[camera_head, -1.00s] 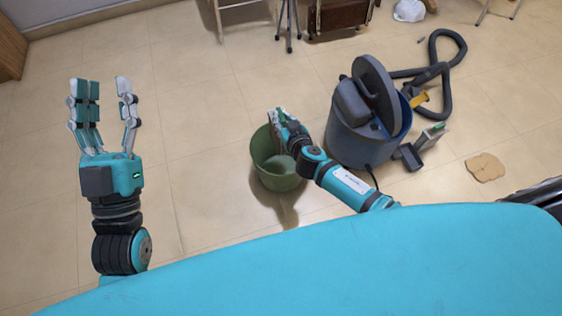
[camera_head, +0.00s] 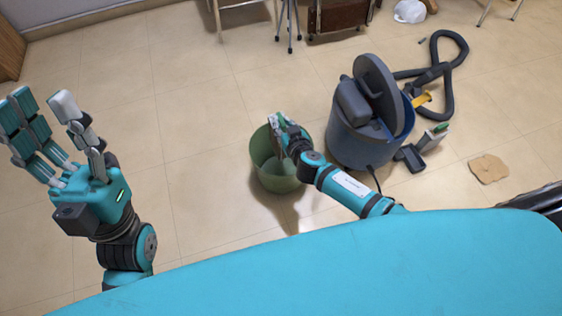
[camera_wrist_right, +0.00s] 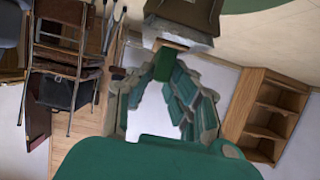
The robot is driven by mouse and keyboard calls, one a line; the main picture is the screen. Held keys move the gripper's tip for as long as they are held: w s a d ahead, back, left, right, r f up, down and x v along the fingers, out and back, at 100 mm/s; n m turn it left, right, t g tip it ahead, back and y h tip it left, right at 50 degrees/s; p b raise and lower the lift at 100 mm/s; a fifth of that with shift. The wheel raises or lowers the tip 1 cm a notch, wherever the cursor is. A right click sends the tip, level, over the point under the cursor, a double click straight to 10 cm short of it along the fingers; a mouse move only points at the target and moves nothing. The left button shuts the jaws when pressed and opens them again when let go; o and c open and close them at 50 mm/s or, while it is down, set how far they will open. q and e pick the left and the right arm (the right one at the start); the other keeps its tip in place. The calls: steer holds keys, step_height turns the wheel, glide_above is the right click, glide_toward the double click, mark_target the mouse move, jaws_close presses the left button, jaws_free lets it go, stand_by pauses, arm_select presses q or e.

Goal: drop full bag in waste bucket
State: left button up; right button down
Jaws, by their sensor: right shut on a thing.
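The waste bucket (camera_head: 262,165) is a round green open bucket on the tiled floor, in the middle of the head view. My right gripper (camera_head: 279,124) is over its right and far rim, with the fingers pointing away from me. It is shut on a grey-brown thing, which seems to be the full bag (camera_wrist_right: 180,14), at the top of the right wrist view beyond the fingers (camera_wrist_right: 172,65). In the head view the hand mostly hides the bag. I cannot tell whether it touches the bucket. My left gripper (camera_head: 48,100) is open and empty, raised at the left.
An opened vacuum cleaner (camera_head: 355,145) with a tilted lid and a black hose (camera_head: 445,85) stands right of the bucket. A flat tan piece (camera_head: 488,168) lies on the floor at the right. Floor left of the bucket is clear. Furniture legs stand at the back.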

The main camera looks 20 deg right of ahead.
steer(key=c, duration=1.2)
jaws_free()
steer(key=shift+s, duration=0.1)
steer(key=shift+s+r, duration=0.1)
steer(key=shift+s, duration=0.3)
steer(key=v, duration=1.1)
steer(key=shift+r, duration=0.1)
